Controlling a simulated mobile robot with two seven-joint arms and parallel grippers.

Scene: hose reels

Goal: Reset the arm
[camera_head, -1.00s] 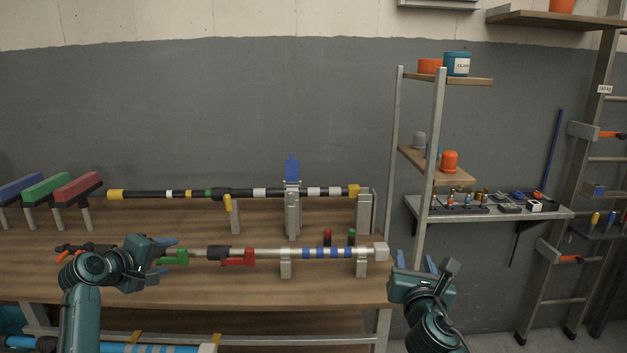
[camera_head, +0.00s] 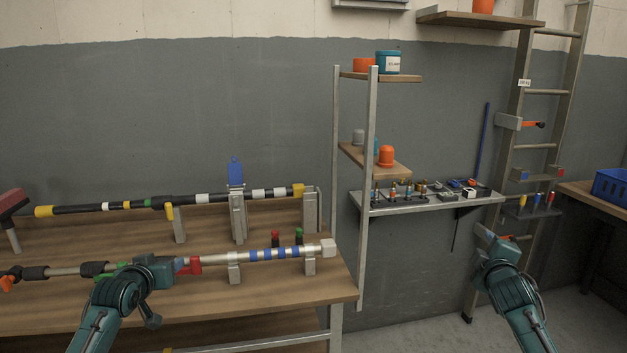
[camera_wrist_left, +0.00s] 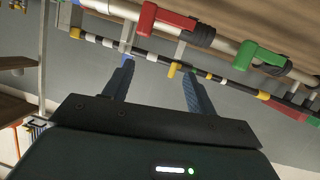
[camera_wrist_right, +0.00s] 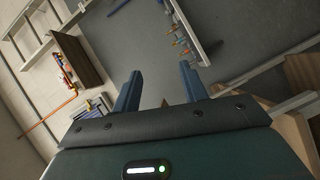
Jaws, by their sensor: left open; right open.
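My left gripper (camera_head: 180,264) is in front of the silver pipe (camera_head: 215,258) on the workbench, between its green handle (camera_head: 112,270) and red handle (camera_head: 190,265) as seen from the head. The left wrist view shows its two blue fingers (camera_wrist_left: 158,85) apart with nothing between them; whether it touches the pipe is unclear. My right gripper (camera_head: 500,241) is held right of the bench, in front of the ladder area. The right wrist view shows its fingers (camera_wrist_right: 160,85) apart and empty.
A black banded pole (camera_head: 165,200) rests on stands behind the silver pipe. A shelf rack (camera_head: 368,200) stands at the bench's right end. A metal shelf (camera_head: 430,203) with small parts, a ladder (camera_head: 550,100) and a blue crate (camera_head: 611,187) are farther right. Floor shows at lower right.

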